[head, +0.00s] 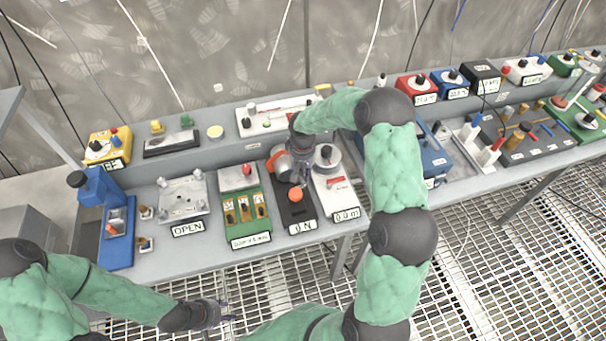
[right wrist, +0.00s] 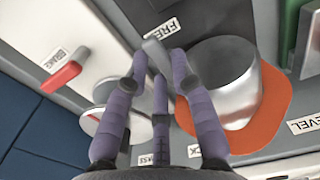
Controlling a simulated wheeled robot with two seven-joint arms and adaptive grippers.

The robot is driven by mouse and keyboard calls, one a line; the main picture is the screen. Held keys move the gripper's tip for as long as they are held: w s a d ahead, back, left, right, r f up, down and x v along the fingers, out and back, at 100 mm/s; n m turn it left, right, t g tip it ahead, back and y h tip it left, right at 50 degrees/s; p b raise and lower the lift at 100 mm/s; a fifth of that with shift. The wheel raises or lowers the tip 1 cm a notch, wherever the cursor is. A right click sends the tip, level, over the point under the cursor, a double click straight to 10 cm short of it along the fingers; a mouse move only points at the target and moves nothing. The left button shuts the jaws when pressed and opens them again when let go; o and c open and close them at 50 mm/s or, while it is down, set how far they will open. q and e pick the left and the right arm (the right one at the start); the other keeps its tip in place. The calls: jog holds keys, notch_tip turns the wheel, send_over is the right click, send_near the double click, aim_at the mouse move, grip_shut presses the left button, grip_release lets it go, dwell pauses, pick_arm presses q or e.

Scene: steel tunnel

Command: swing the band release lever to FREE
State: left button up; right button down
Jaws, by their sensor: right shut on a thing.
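The band release lever (right wrist: 154,52) is a light grey bar whose end shows between my right fingertips in the right wrist view, just below the FREE label (right wrist: 163,28). My right gripper (right wrist: 159,66) is shut on it, with purple fingers on both sides. The lever belongs to the black unit marked "0 N" (head: 302,226); in the head view my right gripper (head: 304,176) hides the lever there. The fingers cover part of a lower label, so I cannot read it fully. My left gripper (head: 218,315) hangs in front of the bench, away from the unit; its fingers are too small to judge.
A silver cylinder on an orange base (right wrist: 235,85) stands close right of my right fingers. A red BRAKE lever (right wrist: 62,77) and a pale round dial (right wrist: 104,125) are left. An orange knob (head: 295,195) sits on the black unit. Other devices crowd the bench.

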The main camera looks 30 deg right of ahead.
aim_at(302, 176)
dwell(0.3)
jog(key=shift+m, duration=0.3)
jog(key=c, duration=1)
grip_release()
jog(key=shift+c, duration=0.2)
notch_tip(302, 176, up, 12)
